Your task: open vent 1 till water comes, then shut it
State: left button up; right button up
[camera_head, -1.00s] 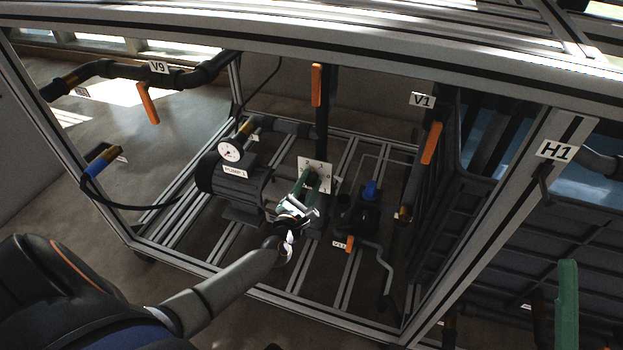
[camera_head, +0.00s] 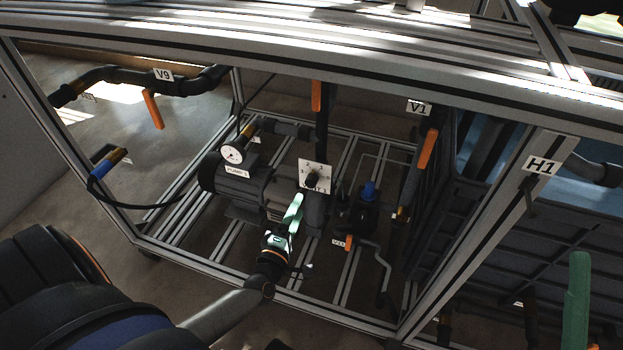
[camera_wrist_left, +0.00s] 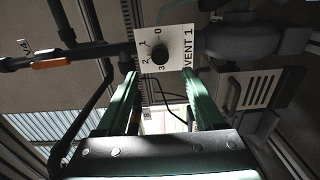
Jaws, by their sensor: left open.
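Vent 1 is a black knob (camera_head: 314,179) on a white plate marked 0 to 3, beside the pump. In the left wrist view the knob (camera_wrist_left: 159,54) shows uncovered, with the words VENT 1 on its plate; I cannot tell which number it points to. My left gripper (camera_head: 297,207) is open and empty, just in front of and below the plate. Its green fingers (camera_wrist_left: 160,88) are spread, apart from the knob. A green finger, seemingly of my right gripper (camera_head: 577,300), stands at the lower right; its jaw state is unclear. No water is visible.
Pump 1 (camera_head: 238,188) and a round gauge (camera_head: 233,153) are left of the plate. An orange V1 lever (camera_head: 427,149) hangs to its right. The frame's upper beam (camera_head: 330,70) and lower rail (camera_head: 330,318) bound the opening my left arm reaches through.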

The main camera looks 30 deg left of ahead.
aim_at(310, 184)
pick_arm(q)
jog(key=b+x, duration=0.3)
jog(key=x, duration=0.6)
jog(key=shift+s, duration=0.1)
jog(key=shift+w+a, duration=0.1)
jog(key=shift+w, duration=0.25)
grip_shut()
dwell(1.1)
